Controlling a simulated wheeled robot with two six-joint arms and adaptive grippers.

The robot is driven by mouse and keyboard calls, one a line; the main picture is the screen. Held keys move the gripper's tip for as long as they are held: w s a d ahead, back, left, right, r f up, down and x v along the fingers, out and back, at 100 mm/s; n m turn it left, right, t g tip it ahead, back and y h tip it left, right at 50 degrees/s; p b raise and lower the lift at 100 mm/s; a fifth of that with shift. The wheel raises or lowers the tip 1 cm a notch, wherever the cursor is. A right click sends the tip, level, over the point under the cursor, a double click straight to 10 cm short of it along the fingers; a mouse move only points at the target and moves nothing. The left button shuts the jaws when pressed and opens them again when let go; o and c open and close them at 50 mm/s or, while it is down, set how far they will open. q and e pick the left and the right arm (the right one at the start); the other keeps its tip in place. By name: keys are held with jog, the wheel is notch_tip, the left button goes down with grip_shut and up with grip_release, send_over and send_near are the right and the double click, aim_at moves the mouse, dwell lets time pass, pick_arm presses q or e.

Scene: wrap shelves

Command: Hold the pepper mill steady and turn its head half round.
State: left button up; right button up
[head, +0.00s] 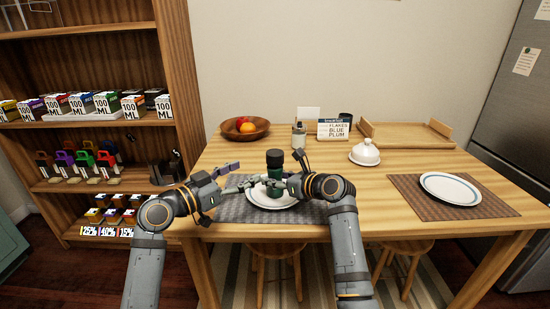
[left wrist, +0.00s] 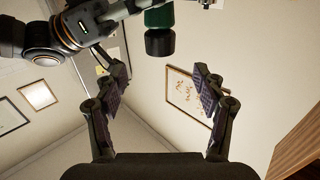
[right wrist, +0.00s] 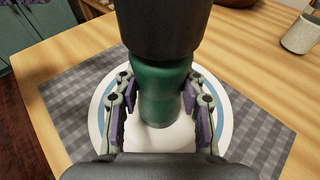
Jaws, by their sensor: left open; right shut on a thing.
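The pepper mill has a dark green body (head: 275,173) and a black head (head: 275,155). It is upright over the blue-rimmed plate (head: 291,203); I cannot tell whether its foot touches the plate. My right gripper (head: 279,184) is shut on the green body, with a finger on each side in the right wrist view (right wrist: 160,97). The black head (right wrist: 164,25) rises clear above those fingers. My left gripper (head: 236,178) is open and empty, left of the mill. In the left wrist view the black head (left wrist: 160,43) shows beyond the spread fingers (left wrist: 163,82), apart from them.
A grey checked mat (head: 230,211) lies under the plate. A grey shaker (head: 299,136), a sign (head: 340,129), a white domed dish (head: 365,153) and a fruit bowl (head: 258,132) stand behind. A second plate (head: 450,189) is at right; the table between is clear.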

aim_at(268, 161)
pick_arm(q)
jog(key=x, duration=1.2)
jog(key=shift+f, duration=0.1)
jog(key=c, duration=1.2)
